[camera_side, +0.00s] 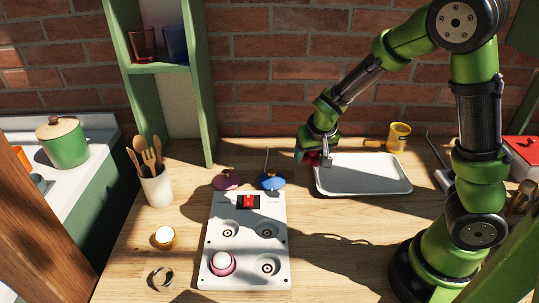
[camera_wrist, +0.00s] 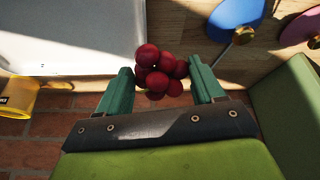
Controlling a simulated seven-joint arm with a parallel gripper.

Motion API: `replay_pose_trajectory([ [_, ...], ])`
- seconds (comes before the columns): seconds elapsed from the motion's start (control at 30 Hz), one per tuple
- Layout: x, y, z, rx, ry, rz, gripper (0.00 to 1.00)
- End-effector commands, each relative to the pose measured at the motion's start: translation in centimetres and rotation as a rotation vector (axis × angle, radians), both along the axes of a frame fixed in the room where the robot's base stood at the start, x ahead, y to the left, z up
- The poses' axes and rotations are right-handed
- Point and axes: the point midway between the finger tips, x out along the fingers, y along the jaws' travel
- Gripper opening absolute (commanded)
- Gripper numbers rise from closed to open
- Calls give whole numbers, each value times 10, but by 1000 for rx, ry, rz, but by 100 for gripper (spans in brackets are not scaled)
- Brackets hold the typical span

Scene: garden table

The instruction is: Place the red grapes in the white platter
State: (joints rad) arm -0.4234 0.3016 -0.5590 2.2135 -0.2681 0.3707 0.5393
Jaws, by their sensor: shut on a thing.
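The red grapes (camera_wrist: 157,70) are a small dark red bunch between the green fingers of my gripper (camera_wrist: 162,88) in the wrist view. My gripper is shut on them. In the side view, the grapes (camera_side: 311,158) show partly behind my gripper (camera_side: 318,157), at the platter's back left corner. The white platter (camera_side: 362,178) is a shallow rectangular tray on the wooden table, and its visible inside is empty. In the wrist view the platter (camera_wrist: 70,35) lies to the left of the grapes. I cannot tell the exact height of the grapes above the table or rim.
A yellow cup (camera_side: 398,137) stands behind the platter. Blue (camera_side: 271,180) and pink (camera_side: 227,180) lids lie to its left, behind a white panel (camera_side: 247,245). A utensil crock (camera_side: 157,187) stands at the left. The table in front of the platter is clear.

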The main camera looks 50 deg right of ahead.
Motion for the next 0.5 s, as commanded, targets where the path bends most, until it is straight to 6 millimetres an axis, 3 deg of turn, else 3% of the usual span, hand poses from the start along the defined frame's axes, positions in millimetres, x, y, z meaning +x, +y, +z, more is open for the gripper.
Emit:
replay_pose_trajectory([
  [0.3,-75,-83,22,17,-1,-687,36],
  [0.5,-103,-100,24,26,-13,-965,36],
])
